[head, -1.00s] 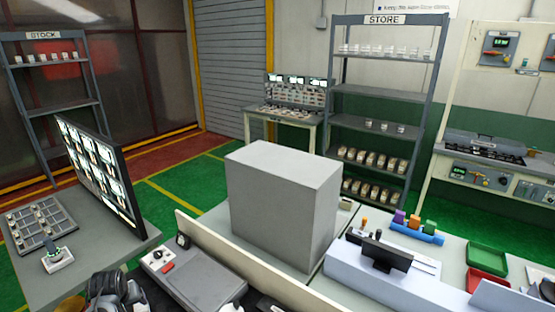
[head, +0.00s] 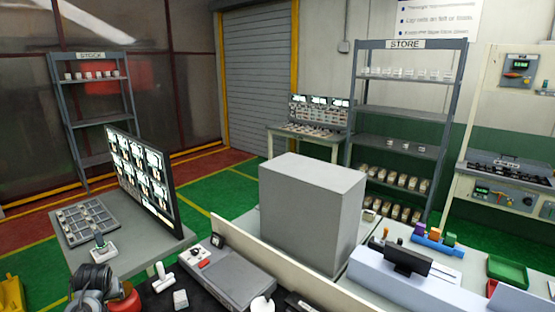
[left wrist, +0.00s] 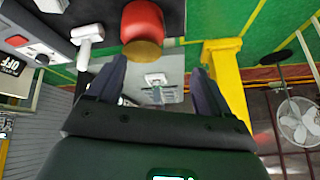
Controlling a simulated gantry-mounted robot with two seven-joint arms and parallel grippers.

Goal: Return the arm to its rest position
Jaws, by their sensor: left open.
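My left gripper (left wrist: 160,78) is open in the left wrist view, with its two dark fingers apart and nothing between them. Beyond the gap, some way off, are a small white fixture (left wrist: 155,79) and a grey slotted tray (left wrist: 162,97) on a grey table. In the head view the same white fixture (head: 103,250) stands in front of the slotted tray (head: 85,222), on the table at the left. My right gripper is in neither view.
A black screen panel (head: 143,180) stands behind the slotted tray. A large grey box (head: 312,205) blocks the middle. A red rounded object (left wrist: 142,22), a white handled tool (left wrist: 88,38) and a yellow stand (left wrist: 228,75) are near my left gripper. Green floor lies beyond.

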